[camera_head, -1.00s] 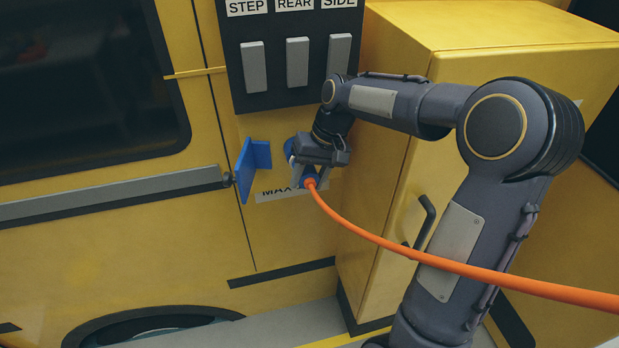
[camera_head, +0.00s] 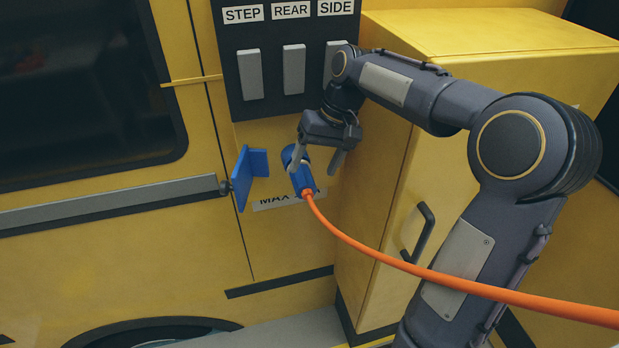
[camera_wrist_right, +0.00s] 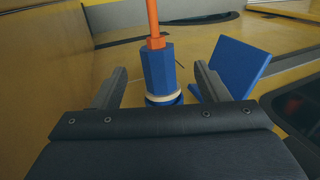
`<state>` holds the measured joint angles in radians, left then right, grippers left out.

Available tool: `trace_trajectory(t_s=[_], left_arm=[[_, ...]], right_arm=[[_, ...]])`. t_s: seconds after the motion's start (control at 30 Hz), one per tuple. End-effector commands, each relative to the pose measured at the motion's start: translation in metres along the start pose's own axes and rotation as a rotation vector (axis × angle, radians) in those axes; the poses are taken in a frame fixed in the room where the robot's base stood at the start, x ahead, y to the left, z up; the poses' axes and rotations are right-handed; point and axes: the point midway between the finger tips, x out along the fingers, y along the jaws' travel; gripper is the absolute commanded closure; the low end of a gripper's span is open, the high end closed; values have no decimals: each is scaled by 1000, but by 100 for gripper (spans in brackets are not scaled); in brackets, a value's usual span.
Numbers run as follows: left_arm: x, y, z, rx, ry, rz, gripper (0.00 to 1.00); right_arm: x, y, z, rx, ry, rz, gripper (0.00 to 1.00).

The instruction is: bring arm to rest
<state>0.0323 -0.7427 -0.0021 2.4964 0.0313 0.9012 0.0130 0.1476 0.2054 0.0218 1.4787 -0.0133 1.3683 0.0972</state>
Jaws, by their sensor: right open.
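My right gripper (camera_head: 315,165) is open and empty, just in front of and above the blue plug (camera_head: 300,178). The plug sits at the yellow vehicle side, and an orange cable (camera_head: 400,262) runs from it to the lower right. In the right wrist view the two fingers (camera_wrist_right: 160,88) stand apart, with the blue plug (camera_wrist_right: 158,68) seen between and beyond them. The plug's far end meets a pale ring and a blue socket (camera_wrist_right: 165,99). My left gripper is not in the head view.
A blue flap (camera_head: 250,176) stands open left of the plug. A black panel with three grey switches (camera_head: 293,70) labelled STEP, REAR and SIDE is above. A yellow cabinet (camera_head: 400,170) with a black handle (camera_head: 419,232) stands at right. The orange cable crosses in front of my right arm.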

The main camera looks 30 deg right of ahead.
Motion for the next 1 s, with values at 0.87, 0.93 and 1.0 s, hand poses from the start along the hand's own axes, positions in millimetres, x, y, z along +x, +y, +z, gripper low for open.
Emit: trace_trajectory(t_s=[0.87,0.93,1.0], left_arm=[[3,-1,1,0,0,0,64],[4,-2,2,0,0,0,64],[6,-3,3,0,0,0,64]], right_arm=[[-18,-2,27,-18,42,-7,32],[-18,-2,53,-36,83,-14,32],[-14,-3,85,-56,134,-24,32]])
